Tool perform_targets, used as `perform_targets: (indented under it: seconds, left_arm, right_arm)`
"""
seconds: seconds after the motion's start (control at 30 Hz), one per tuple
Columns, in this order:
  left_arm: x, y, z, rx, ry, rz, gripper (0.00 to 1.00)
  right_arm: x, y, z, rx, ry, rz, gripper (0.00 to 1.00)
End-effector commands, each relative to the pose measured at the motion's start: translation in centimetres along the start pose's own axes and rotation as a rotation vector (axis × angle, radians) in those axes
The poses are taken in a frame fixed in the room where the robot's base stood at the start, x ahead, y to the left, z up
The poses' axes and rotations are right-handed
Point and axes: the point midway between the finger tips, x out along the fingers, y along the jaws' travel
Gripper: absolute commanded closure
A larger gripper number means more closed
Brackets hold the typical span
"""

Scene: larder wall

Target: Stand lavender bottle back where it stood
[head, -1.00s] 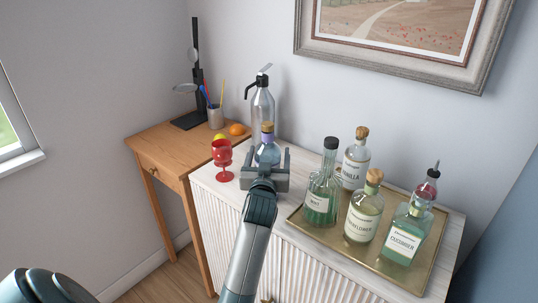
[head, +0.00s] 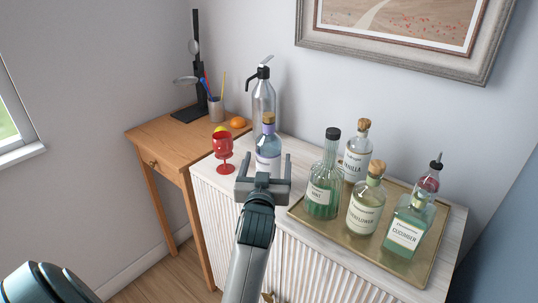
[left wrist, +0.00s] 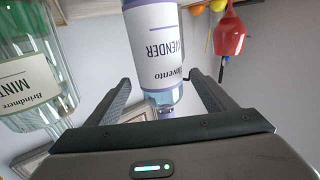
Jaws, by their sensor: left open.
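The lavender bottle (head: 268,150), with a cork top, a purple neck band and a white label, stands upright on the white cabinet in front of the siphon. In the left wrist view the lavender bottle (left wrist: 153,50) appears upside down, beyond and between the fingers. My left gripper (head: 263,172) is open on the near side of the bottle; the fingertips (left wrist: 160,85) point towards it. The bottle's base is partly hidden by the gripper in the head view. My right gripper is not in view.
A red goblet (head: 223,145) stands left of the bottle and the siphon (head: 263,100) behind. A brass tray (head: 322,233) holds the mint bottle (head: 323,190) and several others at right. A wooden desk (head: 160,137) adjoins at left.

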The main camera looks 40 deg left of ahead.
Motion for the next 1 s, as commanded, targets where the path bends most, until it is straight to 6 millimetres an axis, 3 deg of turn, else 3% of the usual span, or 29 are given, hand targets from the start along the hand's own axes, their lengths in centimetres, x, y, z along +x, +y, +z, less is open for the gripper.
perform_targets:
  seconds: [0.1,0.3,1.0]
  left_arm:
    - [-2.0,0.0,0.1,-0.001,0.001,0.001,0.23]
    - [-3.7,0.0,0.0,-0.001,0.000,0.000,0.23]
    - [-4.0,0.0,-0.1,0.000,0.001,0.000,0.23]
  right_arm:
    - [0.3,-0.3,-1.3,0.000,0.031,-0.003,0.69]
    - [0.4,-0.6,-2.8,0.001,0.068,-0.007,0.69]
    - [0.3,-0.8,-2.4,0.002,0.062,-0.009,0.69]
